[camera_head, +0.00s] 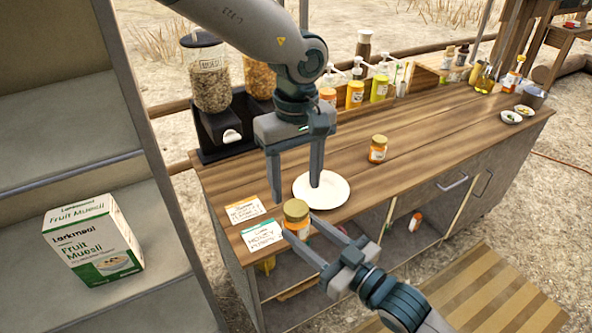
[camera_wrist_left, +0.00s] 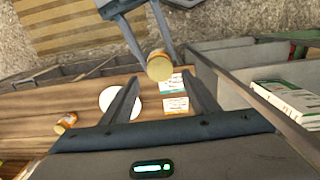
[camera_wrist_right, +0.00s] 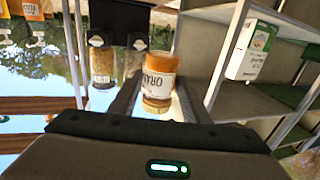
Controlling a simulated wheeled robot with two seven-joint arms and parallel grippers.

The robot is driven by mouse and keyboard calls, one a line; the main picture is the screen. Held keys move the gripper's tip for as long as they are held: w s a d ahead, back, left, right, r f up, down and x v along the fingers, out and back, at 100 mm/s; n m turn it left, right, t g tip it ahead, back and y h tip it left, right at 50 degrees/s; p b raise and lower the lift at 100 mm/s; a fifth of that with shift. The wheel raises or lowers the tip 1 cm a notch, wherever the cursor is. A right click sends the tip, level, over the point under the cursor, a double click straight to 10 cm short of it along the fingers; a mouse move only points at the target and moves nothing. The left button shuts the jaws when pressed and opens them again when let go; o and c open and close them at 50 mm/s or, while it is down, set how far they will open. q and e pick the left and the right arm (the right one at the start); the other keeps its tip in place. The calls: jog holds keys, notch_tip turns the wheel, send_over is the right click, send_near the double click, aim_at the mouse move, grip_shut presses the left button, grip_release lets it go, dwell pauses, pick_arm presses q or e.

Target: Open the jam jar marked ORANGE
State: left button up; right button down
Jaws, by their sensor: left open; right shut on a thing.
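An orange jam jar (camera_head: 297,221) with a gold lid (camera_head: 296,208) stands upright between the fingers of my right gripper (camera_head: 300,225), which is shut on it near the counter's front edge. In the right wrist view the jar (camera_wrist_right: 161,72) appears upside down, its white label seeming to start with "ORA". The lid (camera_wrist_left: 159,73) is on the jar in the left wrist view. My left gripper (camera_head: 296,192) is open and empty, fingers pointing down, above and behind the jar. A second orange jar with a gold lid (camera_head: 377,148) stands farther back on the counter; its label is unreadable.
A white plate (camera_head: 334,196) lies behind the held jar. Two label cards, one reading HONEY (camera_head: 262,234), lie left of it. Cereal dispensers (camera_head: 208,82) and several bottles line the back edge. A shelf with a muesli box (camera_head: 92,240) stands left. The counter's middle right is clear.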

aim_at(296, 207)
pick_arm(q)
jog(key=shift+f, duration=2.55)
jog(key=c, duration=1.1)
